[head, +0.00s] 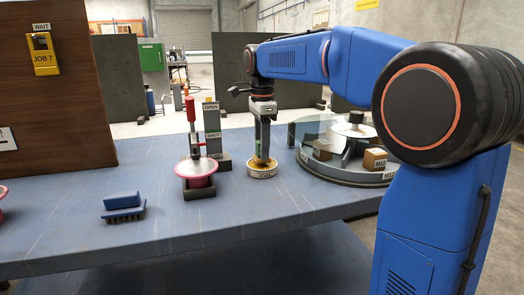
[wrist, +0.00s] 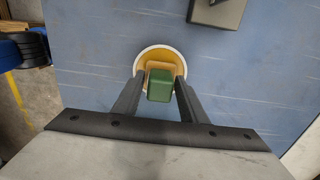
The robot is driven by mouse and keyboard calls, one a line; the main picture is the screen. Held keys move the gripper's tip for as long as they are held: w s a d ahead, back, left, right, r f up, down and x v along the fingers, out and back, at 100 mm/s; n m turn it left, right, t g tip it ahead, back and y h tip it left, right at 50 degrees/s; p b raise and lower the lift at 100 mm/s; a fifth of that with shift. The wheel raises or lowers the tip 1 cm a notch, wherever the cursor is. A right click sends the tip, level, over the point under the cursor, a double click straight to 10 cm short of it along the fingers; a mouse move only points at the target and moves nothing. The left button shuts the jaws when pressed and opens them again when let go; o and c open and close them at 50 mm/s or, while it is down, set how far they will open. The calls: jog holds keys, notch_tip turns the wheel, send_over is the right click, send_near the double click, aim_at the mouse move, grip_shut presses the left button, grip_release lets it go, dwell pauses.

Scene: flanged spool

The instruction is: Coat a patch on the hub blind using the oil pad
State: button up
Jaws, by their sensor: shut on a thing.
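My gripper (head: 262,150) points down over a low round dish (head: 262,173) with a pale labelled side. In the wrist view its fingers (wrist: 158,92) are shut on a green block (wrist: 159,86), which looks like the oil pad's grip. The block is over the yellow inside of the white-rimmed dish (wrist: 141,61). The pad's underside is hidden; I cannot tell whether it touches the dish. Left of the dish, a red spool (head: 199,185) with a pale metal top flange (head: 196,168) sits in a dark holder. Its hub is mostly hidden under the flange.
A red-handled clamp (head: 191,110) and a post marked OPEN and SHUT (head: 212,135) stand by the spool. A blue brush (head: 123,206) lies left. A round grey tray (head: 340,178) with a clear cover and boxes stands right. The front table is clear.

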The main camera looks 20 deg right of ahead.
jog(key=shift+r, duration=2.85)
jog(key=shift+a, duration=0.15)
